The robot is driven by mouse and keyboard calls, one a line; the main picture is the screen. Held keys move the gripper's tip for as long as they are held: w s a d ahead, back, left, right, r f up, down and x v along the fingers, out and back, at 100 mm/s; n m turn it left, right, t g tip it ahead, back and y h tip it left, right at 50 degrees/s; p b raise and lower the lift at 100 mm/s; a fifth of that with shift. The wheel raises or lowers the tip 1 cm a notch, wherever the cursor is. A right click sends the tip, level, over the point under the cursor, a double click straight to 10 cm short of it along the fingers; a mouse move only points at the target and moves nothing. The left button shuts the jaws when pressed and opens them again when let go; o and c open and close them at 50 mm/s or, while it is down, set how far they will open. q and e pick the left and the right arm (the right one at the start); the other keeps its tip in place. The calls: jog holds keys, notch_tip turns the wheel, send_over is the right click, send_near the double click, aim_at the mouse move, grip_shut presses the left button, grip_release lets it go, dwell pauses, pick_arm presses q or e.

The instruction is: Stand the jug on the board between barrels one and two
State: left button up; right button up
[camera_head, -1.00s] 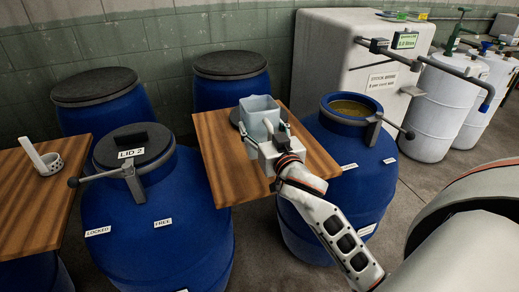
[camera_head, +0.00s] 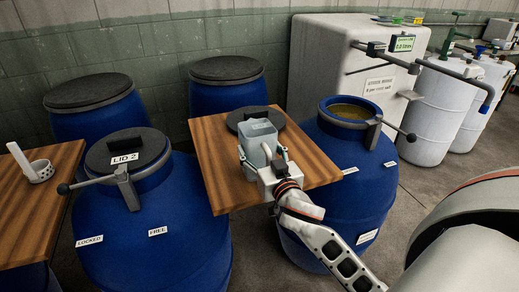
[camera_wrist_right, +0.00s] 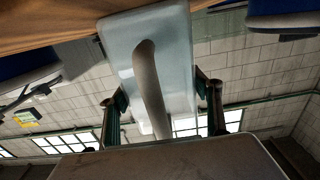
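The pale blue-grey jug (camera_head: 258,142) is upright over the wooden board (camera_head: 218,165) in the head view. My right gripper (camera_head: 268,165) holds it from the near side. In the right wrist view, the fingers (camera_wrist_right: 163,105) flank the jug (camera_wrist_right: 178,50), with its handle between them. I cannot tell whether its base touches the board. The board lies between a blue barrel labelled LID 2 (camera_head: 150,205) and an open blue barrel (camera_head: 345,190) holding brownish liquid. The open barrel's number is not readable. My left gripper is not in view.
A dark round lid (camera_head: 240,117) lies on the board behind the jug. Clamp levers stick out from both barrels. The board's near left part is bare.

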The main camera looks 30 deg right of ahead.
jog(key=o, duration=0.3)
jog(key=shift+o, duration=0.2)
jog(key=shift+s+r, duration=0.15)
jog(key=shift+s, duration=0.05)
jog(key=v, duration=1.1)
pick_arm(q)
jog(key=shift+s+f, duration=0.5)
pick_arm(e)
jog(key=s+a+f+n+g+y, duration=0.2)
jog(key=s+a+f, duration=0.2)
jog(key=f, duration=0.7)
jog(key=s+a+f+n+g+y, duration=0.2)
jog(key=s+a+f+n, duration=0.1)
jog(key=f, duration=0.8)
jog(key=s+a+f+n+g+y, duration=0.2)
jog(key=s+a+f, duration=0.3)
jog(key=f, duration=0.7)
jog(key=shift+s+a+g+y, duration=0.25)
jog(key=shift+s+g+y, duration=0.15)
jog(key=shift+s, duration=0.8)
